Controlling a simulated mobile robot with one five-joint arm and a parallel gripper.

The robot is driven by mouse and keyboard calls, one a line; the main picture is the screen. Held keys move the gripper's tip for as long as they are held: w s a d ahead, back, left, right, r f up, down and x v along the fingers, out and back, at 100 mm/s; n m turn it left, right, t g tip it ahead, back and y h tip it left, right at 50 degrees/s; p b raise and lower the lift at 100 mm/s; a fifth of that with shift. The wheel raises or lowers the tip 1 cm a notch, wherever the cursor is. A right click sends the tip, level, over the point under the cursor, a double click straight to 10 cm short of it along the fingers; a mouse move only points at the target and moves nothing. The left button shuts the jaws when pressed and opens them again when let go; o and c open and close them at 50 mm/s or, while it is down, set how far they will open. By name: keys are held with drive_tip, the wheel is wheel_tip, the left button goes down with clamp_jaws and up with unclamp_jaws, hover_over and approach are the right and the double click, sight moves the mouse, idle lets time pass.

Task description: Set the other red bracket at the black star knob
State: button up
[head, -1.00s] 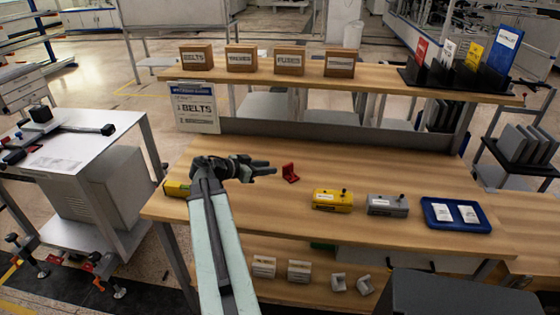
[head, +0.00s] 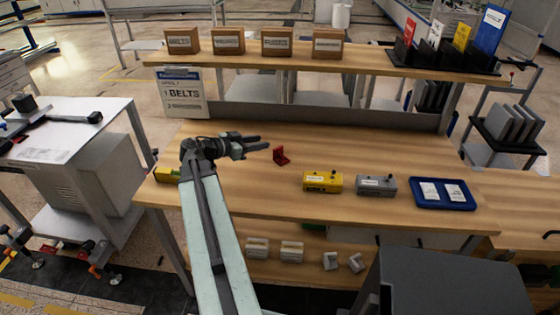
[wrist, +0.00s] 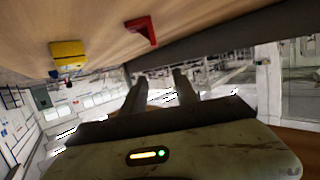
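A red bracket (head: 281,155) sits on the wooden bench, just right of my gripper's fingertips. It also shows near the top of the wrist view (wrist: 142,30). My gripper (head: 263,142) is open and empty above the bench, its fingers apart and pointing right in the head view. In the wrist view its two fingers (wrist: 158,84) stand apart with nothing between them. A second red bracket is not visible. Small black knobs top a yellow box (head: 322,184) and a grey box (head: 374,187); I cannot tell whether either is star-shaped.
A blue tray (head: 418,202) with white packets lies at the bench's right. Another yellow object (head: 166,175) is at its left end. A raised shelf (head: 370,62) with labelled cartons runs along the back. The bench's front middle is clear. A white cart (head: 100,118) stands left.

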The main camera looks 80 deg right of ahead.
drive_tip(key=b, duration=0.3)
approach(275, 149)
drive_tip(key=shift+s+d+f, duration=0.6)
drive_tip(key=shift+d+f, duration=0.15)
drive_tip(key=shift+d, duration=0.15)
drive_tip(key=shift+s+d, duration=0.75)
drive_tip(key=shift+d, duration=0.2)
drive_tip(key=b+x, duration=0.1)
drive_tip(key=x, duration=0.4)
drive_tip(key=shift+r+b, duration=0.1)
drive_tip(key=shift+b, duration=0.2)
clamp_jaws()
drive_tip(key=shift+r, duration=0.1)
